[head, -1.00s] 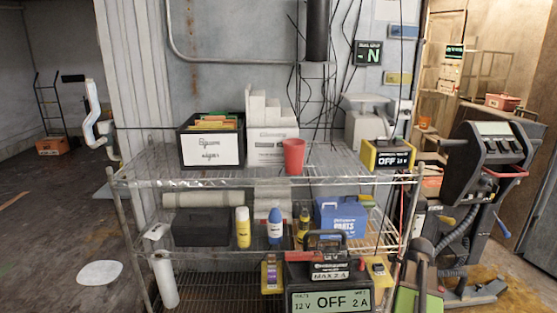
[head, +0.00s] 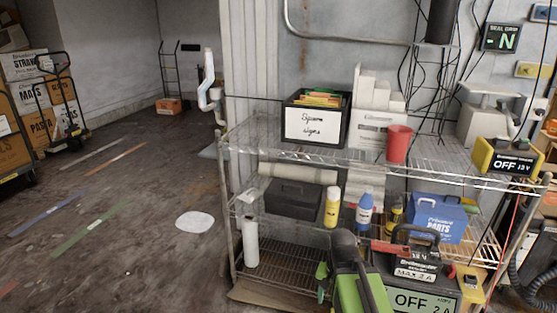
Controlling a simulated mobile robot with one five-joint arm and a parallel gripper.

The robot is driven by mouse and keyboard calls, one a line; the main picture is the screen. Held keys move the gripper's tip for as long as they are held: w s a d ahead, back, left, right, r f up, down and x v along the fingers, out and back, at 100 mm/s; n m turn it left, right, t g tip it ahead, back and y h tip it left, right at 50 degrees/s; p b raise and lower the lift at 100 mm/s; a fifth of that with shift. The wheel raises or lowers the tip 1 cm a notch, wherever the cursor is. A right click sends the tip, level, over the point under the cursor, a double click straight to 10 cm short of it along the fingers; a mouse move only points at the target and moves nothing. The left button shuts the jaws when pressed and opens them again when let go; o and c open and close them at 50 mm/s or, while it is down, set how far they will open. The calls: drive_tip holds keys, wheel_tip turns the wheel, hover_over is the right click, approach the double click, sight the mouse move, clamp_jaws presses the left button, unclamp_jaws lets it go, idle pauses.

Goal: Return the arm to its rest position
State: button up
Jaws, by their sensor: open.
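My arm (head: 347,262), dark grey and green, rises from the bottom edge of the head view, in front of the wire shelf unit (head: 262,144). My gripper (head: 321,283) shows small at the left side of the arm, with green and dark tips. It is open and I see nothing between its jaws. Behind it is the wire mesh of the bottom shelf. Part of the gripper is hidden by the arm.
A black charger (head: 418,262) reading OFF stands close right of my arm. A yellow bottle (head: 332,207), a blue bottle (head: 364,213) and a blue parts box (head: 437,217) stand on the middle shelf. Open floor (head: 130,235) with a white patch (head: 195,221) lies left.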

wheel_tip(320, 180, up, 21)
drive_tip(key=n+p, duration=0.4)
drive_tip(key=p, duration=1.6)
drive_tip(key=shift+n+p, duration=0.3)
drive_tip(key=shift+p, duration=0.1)
drive_tip(key=shift+d+f, duration=0.1)
